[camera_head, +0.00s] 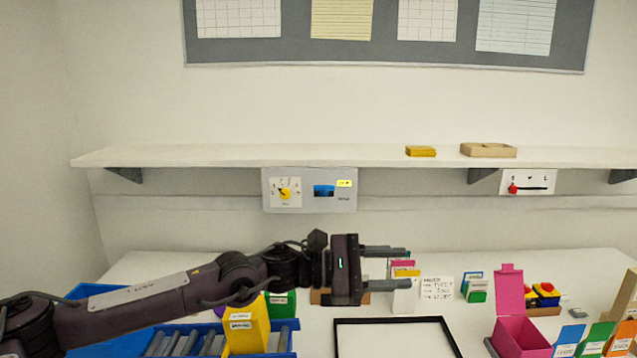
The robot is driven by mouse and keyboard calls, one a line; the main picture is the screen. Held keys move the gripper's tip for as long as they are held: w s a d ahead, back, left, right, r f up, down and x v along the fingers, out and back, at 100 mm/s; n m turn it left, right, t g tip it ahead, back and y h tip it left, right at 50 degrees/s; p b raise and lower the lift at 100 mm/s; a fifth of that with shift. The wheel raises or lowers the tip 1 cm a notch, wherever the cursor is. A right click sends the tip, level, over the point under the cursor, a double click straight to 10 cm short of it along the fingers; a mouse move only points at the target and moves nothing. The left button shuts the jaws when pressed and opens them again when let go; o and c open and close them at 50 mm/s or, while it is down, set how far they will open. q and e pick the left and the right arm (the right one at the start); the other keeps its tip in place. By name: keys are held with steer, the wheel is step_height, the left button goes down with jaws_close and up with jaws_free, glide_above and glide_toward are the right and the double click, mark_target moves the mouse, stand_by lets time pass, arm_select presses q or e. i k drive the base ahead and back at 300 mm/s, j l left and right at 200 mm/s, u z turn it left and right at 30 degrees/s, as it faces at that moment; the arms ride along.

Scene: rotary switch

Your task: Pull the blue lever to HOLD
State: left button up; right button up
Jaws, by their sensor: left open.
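A light grey switch panel (311,205) hangs on the wall under the shelf, left of centre. Its blue lever (324,189) sits right of a dial with a yellow pointer (285,194). A small yellow label and a dark label sit to the right of the lever, too small to read. My left gripper (402,268) reaches in from the left, in front of and below the panel. Its two grey fingers point right, spread apart with nothing between them. It is clear of the lever. My right gripper is not in view.
The white shelf (240,155) runs above the panel. A second panel (528,182) with a red slider is farther right. Below stand a blue bin (190,337), a yellow box (248,328), a black-edged tray (395,321), a pink box (521,330) and several cards. The wall before the panel is free.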

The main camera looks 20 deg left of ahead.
mark_target(324, 190)
steer(key=i+j, duration=0.25)
steer(key=j, duration=0.15)
steer(key=i+j, duration=0.25)
steer(key=j, duration=0.15)
steer(key=i+j, duration=0.55)
steer(key=j, duration=0.2)
